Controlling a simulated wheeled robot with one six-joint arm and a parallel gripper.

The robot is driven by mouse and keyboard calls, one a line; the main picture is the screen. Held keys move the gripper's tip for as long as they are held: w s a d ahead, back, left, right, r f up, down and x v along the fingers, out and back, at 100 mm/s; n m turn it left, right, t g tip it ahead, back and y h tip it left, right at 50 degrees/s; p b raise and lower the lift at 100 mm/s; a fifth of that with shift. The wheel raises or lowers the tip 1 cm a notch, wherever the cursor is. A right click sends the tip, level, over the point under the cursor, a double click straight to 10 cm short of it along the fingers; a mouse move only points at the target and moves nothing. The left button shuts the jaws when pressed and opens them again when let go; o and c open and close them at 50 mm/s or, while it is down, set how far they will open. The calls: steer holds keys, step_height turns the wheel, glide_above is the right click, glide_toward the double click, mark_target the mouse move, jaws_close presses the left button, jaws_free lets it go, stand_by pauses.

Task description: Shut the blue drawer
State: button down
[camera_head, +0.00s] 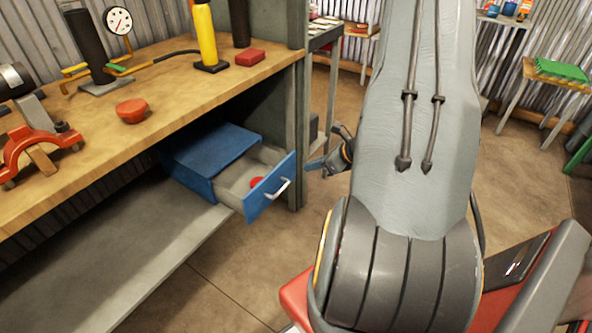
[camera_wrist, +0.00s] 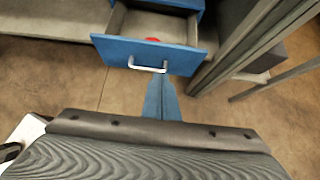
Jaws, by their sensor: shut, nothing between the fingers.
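The blue drawer (camera_head: 270,188) hangs under the workbench and stands pulled out, with a silver handle (camera_head: 279,188) on its front. A red object (camera_head: 256,182) lies inside it. The drawer front also shows in the wrist view (camera_wrist: 150,54), with its handle (camera_wrist: 147,67) facing me. My gripper (camera_head: 312,167) is shut and empty, just right of the drawer front in the head view. In the wrist view its blue fingers (camera_wrist: 160,90) reach up to just below the handle. I cannot tell whether they touch the drawer.
The wooden workbench (camera_head: 160,90) holds a red bowl (camera_head: 132,110), a red clamp (camera_head: 38,145), a yellow cylinder (camera_head: 205,35) and a gauge (camera_head: 118,21). A grey bench leg (camera_head: 298,130) stands close to the drawer's right. A lower shelf (camera_head: 110,240) runs below. The floor in front is clear.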

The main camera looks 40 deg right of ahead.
mark_target(278, 170)
steer(key=x, duration=0.3)
steer(key=w+r+x, duration=0.1)
steer(key=x, duration=0.7)
steer(key=shift+w+a, duration=0.2)
steer(key=shift+w, duration=0.2)
steer(key=shift+w+a, duration=0.15)
steer(key=shift+w, duration=0.35)
